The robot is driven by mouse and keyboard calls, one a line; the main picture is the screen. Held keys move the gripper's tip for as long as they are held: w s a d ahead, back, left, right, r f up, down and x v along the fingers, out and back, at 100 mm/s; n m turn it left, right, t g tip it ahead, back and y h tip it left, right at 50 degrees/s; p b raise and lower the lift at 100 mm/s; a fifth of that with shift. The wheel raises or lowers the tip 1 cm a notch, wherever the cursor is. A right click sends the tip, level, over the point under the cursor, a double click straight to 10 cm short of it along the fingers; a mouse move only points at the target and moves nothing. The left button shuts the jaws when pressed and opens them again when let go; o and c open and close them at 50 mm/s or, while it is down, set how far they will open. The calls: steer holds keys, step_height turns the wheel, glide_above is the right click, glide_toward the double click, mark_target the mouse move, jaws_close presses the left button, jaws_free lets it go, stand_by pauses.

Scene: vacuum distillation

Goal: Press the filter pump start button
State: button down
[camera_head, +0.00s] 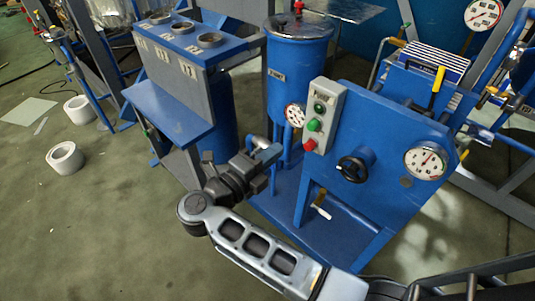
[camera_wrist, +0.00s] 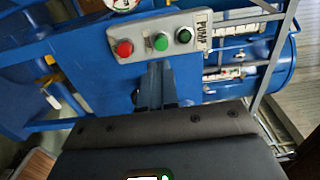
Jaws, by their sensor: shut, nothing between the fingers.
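A pale grey control box (camera_head: 333,97) is fixed to the front of the blue pump unit (camera_head: 390,120). In the wrist view the control box (camera_wrist: 207,46) bears a "PUMP" label. It carries a red button (camera_wrist: 124,48), a bright green button (camera_wrist: 160,42) and a dark green round element (camera_wrist: 184,36). The bright green button (camera_head: 314,125) sits above the red button (camera_head: 309,145) in the head view. My gripper (camera_head: 272,153) is shut and empty, left of and below the box. In the wrist view my gripper (camera_wrist: 158,68) appears just below the green button; contact is not visible.
A pressure gauge (camera_head: 294,115) and a blue cylindrical tank (camera_head: 297,60) stand left of the box. A black knob (camera_head: 355,166) and another gauge (camera_head: 426,162) are to its right. A blue bench (camera_head: 170,115) stands farther left. White rolls (camera_head: 65,158) lie on the floor.

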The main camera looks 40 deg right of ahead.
mark_target(307, 126)
steer(key=d+p, duration=0.1)
steer(key=d, duration=0.8)
steer(key=shift+w+d, duration=0.15)
steer(key=shift+d, duration=0.25)
